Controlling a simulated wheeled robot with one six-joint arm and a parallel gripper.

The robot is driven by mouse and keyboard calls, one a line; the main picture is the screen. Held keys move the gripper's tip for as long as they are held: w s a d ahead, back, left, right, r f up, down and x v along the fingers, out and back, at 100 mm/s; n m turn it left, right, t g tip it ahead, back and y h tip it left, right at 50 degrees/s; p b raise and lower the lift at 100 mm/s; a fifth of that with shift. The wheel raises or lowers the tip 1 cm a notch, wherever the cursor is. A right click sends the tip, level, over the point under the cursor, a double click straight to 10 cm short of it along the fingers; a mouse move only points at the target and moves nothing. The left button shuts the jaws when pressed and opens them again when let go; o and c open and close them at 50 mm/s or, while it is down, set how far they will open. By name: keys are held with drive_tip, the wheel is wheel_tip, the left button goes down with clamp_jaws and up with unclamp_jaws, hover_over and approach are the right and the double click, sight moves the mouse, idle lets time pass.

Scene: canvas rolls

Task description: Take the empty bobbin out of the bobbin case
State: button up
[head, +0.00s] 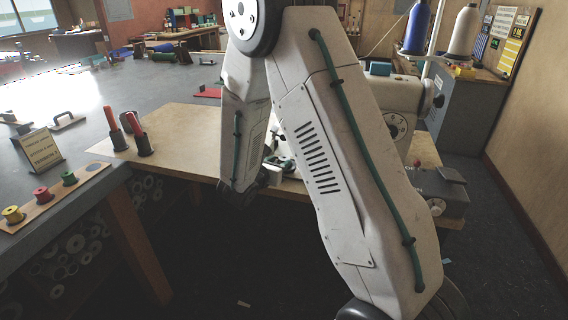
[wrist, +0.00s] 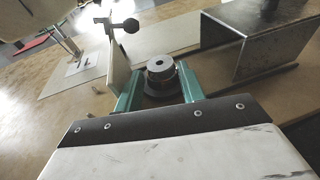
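In the wrist view a small grey metal bobbin (wrist: 160,68) with a dark centre hole stands upright in a dark round holder (wrist: 163,88), which looks like the bobbin case. My gripper (wrist: 159,76) has its two teal fingers apart, one on each side of the bobbin. A narrow gap shows at the left finger; contact at the right finger cannot be told. The lower part of the holder is hidden behind my gripper body. In the head view my arm hides the bobbin and most of my gripper.
The white sewing machine (head: 390,98) is behind my arm.

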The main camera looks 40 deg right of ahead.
drive_tip(key=shift+x, duration=1.25)
drive_tip(key=c, duration=0.6)
drive_tip(key=shift+r, duration=0.1)
